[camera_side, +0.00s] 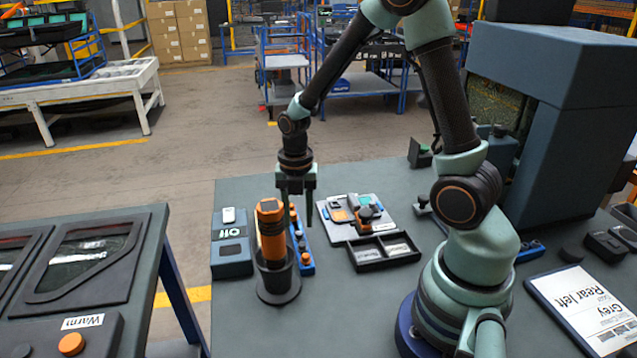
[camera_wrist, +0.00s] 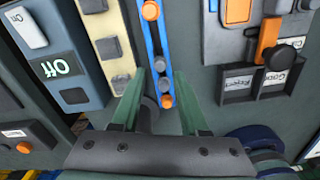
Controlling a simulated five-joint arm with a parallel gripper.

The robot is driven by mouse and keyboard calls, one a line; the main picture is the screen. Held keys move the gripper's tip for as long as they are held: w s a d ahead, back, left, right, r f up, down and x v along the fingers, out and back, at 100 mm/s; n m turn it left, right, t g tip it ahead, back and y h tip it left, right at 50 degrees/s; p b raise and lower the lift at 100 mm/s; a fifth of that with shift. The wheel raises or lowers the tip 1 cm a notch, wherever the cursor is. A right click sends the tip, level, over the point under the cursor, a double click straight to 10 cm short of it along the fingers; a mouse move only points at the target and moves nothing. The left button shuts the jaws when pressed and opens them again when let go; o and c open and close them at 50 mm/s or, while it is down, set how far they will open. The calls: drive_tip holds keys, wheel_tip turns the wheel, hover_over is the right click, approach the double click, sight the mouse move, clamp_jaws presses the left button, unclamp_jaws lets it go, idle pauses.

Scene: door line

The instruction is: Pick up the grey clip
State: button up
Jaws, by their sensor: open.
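My gripper (camera_side: 298,226) points down above the dark bench, fingers apart and nothing held between them. In the wrist view my gripper (camera_wrist: 158,78) has its fingertips on either side of the lower part of a blue rail (camera_wrist: 156,48). I cannot tell for sure which grey piece is the clip. In the side view the orange tool partly hides the blue rail (camera_side: 306,262).
An orange-and-black tool (camera_side: 270,232) stands upright in a dark cup (camera_side: 278,285), close to my gripper. A black two-compartment tray (camera_side: 383,253) and a pale board (camera_side: 340,232) lie to the right. A switch box (camera_side: 231,256) is left.

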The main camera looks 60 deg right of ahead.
sight(299, 233)
drive_tip(key=shift+f, duration=1.8)
clamp_jaws()
drive_tip(key=shift+r, duration=0.15)
wheel_tip(299, 233, up, 20)
drive_tip(key=shift+c, duration=2.1)
unclamp_jaws()
clamp_jaws()
